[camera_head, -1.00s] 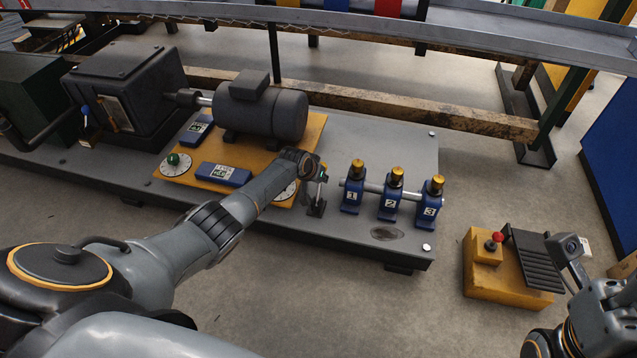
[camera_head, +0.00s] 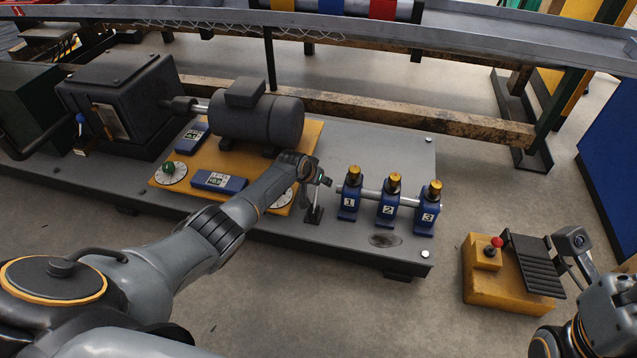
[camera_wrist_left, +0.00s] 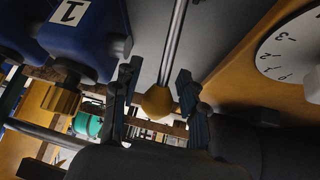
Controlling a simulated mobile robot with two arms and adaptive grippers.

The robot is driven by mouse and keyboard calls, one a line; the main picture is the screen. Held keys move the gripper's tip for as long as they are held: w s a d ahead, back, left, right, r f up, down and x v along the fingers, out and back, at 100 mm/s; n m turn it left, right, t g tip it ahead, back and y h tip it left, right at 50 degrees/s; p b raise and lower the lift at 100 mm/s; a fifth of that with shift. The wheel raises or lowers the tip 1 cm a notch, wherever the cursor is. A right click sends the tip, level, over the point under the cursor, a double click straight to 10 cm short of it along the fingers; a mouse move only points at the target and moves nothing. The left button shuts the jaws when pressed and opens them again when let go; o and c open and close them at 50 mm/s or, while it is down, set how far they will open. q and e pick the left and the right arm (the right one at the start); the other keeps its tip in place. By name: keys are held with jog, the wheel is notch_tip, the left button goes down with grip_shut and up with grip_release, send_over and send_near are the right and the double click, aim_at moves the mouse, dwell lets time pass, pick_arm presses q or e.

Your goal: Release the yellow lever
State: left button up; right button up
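The yellow lever is a thin metal rod with a yellow knob (camera_wrist_left: 157,101), seen in the left wrist view. In the head view its rod and base (camera_head: 314,213) stand at the front of the machine bed, left of the blue numbered blocks. My left gripper (camera_wrist_left: 158,92) is open, with one dark finger on each side of the knob. Narrow gaps show between knob and fingers. In the head view my left gripper (camera_head: 326,181) is at the lever's top and hides the knob. My right arm (camera_head: 605,315) is at the lower right; its fingers cannot be made out.
Blue blocks 1 (camera_head: 348,203), 2 (camera_head: 388,210) and 3 (camera_head: 427,217) stand close right of the lever. A dark motor (camera_head: 257,118) and a dial (camera_head: 283,199) are behind and left. A yellow pedestal (camera_head: 482,283) with a red-topped stick stands right. Floor between is clear.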

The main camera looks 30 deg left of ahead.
pick_arm(q)
jog(key=shift+s+f, duration=0.15)
jog(key=shift+s, duration=0.05)
jog(key=shift+s, duration=0.1)
jog(key=shift+s+r, duration=0.15)
jog(key=shift+r, duration=0.1)
jog(key=v, duration=1.1)
jog(key=shift+r, duration=0.25)
